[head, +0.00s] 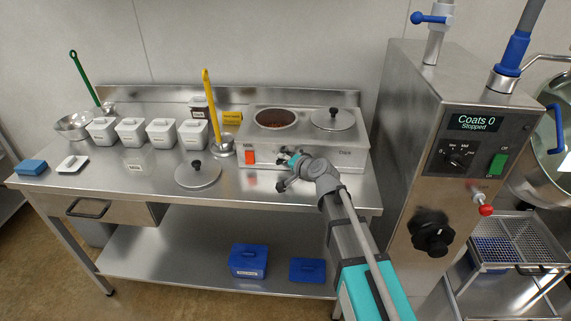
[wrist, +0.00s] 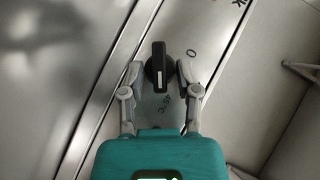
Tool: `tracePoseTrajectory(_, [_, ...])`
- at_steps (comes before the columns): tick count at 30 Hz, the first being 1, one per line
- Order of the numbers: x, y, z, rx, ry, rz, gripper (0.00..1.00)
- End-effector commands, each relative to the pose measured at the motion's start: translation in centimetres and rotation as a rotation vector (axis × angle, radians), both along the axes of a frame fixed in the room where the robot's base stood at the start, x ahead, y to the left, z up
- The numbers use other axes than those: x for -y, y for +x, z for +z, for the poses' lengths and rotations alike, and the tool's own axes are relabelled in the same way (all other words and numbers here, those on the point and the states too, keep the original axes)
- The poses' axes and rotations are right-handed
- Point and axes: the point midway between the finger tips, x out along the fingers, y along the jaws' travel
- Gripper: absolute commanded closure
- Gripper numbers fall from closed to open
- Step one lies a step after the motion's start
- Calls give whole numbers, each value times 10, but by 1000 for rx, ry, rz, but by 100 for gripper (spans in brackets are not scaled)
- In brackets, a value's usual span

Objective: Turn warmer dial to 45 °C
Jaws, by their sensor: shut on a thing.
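The steel warmer (head: 346,160) stands on the bench, with a red switch (head: 251,157) at the left of its front. One of its wells is open with brown contents; the other is lidded. My gripper (head: 286,170) is at the warmer's front and hides the dial in the head view.
A loose lid (head: 198,175) lies on the bench (head: 130,190) left of the warmer. White tubs (head: 162,133) and a yellow-handled ladle (head: 212,105) stand further left. A tall steel machine (head: 405,130) rises close on the right of the warmer.

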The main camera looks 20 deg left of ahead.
Motion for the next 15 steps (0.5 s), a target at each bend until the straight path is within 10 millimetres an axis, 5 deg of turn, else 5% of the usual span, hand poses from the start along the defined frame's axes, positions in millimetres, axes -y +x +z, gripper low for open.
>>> tracePoseTrajectory(13, [-1,0,0,-4,9,3,100])
tracePoseTrajectory(14, [-1,0,0,-4,9,3,54])
tracePoseTrajectory(15, [-1,0,0,-4,9,3,49])
